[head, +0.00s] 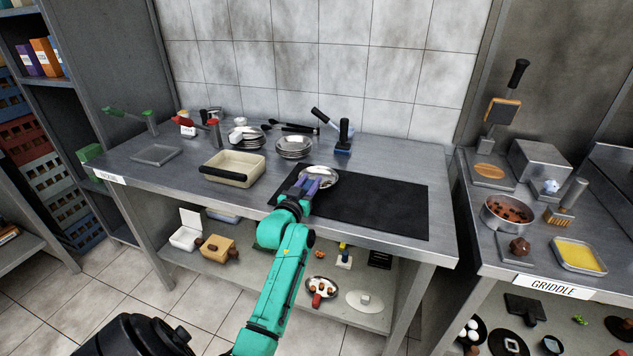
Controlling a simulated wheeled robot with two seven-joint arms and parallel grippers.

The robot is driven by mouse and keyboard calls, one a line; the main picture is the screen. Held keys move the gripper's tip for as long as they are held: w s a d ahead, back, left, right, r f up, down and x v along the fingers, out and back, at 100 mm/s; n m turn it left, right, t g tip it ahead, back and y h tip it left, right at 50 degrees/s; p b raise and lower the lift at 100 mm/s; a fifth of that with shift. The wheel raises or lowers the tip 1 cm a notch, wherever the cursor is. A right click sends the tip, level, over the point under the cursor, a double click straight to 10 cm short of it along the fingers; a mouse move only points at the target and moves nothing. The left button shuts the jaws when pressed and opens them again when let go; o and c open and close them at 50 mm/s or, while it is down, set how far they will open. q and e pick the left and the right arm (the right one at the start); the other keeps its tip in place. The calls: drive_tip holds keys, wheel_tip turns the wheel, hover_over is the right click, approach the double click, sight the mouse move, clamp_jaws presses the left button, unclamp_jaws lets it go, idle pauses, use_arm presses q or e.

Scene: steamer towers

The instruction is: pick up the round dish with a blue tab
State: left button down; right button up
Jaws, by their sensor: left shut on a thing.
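A round metal dish (326,175) is at the back left corner of the black mat (375,207) on the steel table. My left gripper (314,182) reaches it from the front, and its fingers are shut on the dish's near side. The fingers cover part of the dish. I cannot make out a blue tab on it, and I cannot tell whether it rests on the mat or is lifted. My right gripper is not in view.
A blue-based, black-handled tool (343,137) stands at the back. Most of the mat is clear. A griddle counter (520,262) is at right.

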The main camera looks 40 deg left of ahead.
use_arm(q)
wheel_tip(320, 180, up, 20)
idle(0.4)
idle(0.4)
idle(1.3)
drive_tip(key=c, duration=1.4)
unclamp_jaws()
clamp_jaws()
